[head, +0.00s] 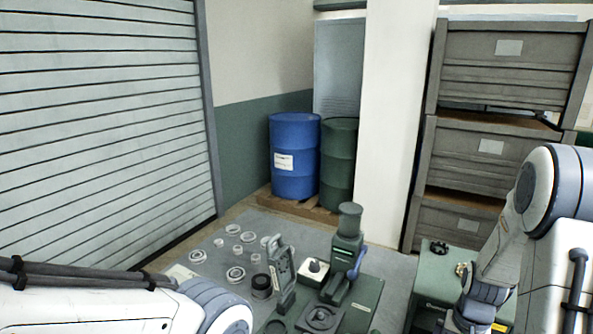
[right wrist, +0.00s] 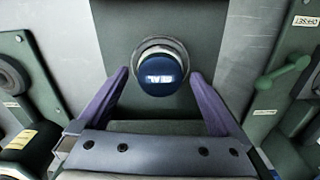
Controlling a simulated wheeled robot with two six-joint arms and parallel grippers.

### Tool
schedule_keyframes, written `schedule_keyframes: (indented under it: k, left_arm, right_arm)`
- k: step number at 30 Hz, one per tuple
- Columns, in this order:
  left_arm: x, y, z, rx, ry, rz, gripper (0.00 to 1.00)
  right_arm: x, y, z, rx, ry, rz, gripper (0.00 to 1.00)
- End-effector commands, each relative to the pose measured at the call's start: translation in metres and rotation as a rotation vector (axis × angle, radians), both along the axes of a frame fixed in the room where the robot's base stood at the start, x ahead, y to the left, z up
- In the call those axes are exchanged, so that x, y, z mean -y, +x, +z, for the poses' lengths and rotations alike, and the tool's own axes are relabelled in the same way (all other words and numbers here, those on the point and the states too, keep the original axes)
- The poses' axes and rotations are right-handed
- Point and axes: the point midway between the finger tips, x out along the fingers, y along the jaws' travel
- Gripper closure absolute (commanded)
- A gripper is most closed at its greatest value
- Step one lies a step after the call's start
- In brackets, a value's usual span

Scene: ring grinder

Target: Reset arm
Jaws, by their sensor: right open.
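My right arm (head: 500,240) comes in from the right in the head view, bent down toward the table's right side. Its gripper shows in the right wrist view (right wrist: 159,73) with its two purple fingers apart and nothing between them that I can see held. A shiny blue round knob (right wrist: 160,76) in a grey ring lies in line with the gap between the fingertips; whether they touch it I cannot tell. My left arm (head: 100,303) lies across the bottom left of the head view, and its gripper is out of view.
A green grinder machine (head: 347,245) stands on the grey table (head: 215,262), with several small rings and cups to its left. A green box (head: 447,275) sits near my right arm. Blue (head: 294,150) and green (head: 340,150) drums and grey crates (head: 505,100) stand behind.

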Motion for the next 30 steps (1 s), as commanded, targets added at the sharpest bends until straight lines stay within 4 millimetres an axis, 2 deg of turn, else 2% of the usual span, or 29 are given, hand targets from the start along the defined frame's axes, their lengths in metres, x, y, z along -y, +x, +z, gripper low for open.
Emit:
schedule_keyframes:
  k: [1, 3, 9, 14, 23, 26, 30]
  left_arm:
    - [0.000, 0.000, 0.000, 0.000, 0.000, 0.000, 0.00]
    - [0.000, 0.000, -0.003, 0.000, 0.000, 0.000, 0.00]
    - [0.000, 0.000, -0.005, 0.000, 0.000, 0.000, 0.00]
    - [0.000, 0.000, -0.005, 0.000, 0.000, 0.000, 0.00]
    - [0.000, 0.000, -0.005, 0.000, 0.000, 0.000, 0.00]
    - [0.000, 0.000, -0.003, 0.000, 0.000, 0.000, 0.00]
    - [0.000, 0.000, 0.000, 0.000, 0.000, 0.000, 0.00]
  right_arm:
    - [0.000, 0.000, -0.002, 0.001, -0.001, 0.000, 0.00]
    - [0.001, 0.001, 0.010, 0.006, -0.003, 0.000, 0.00]
    - [0.001, 0.001, 0.027, 0.002, -0.002, 0.000, 0.00]
    - [0.000, 0.001, 0.031, 0.001, -0.001, 0.000, 0.00]
    - [0.000, 0.000, 0.029, 0.000, 0.000, 0.000, 0.00]
    - [0.000, 0.000, 0.024, -0.002, 0.002, 0.000, 0.00]
    - [-0.001, -0.001, 0.006, -0.005, 0.003, 0.000, 0.00]
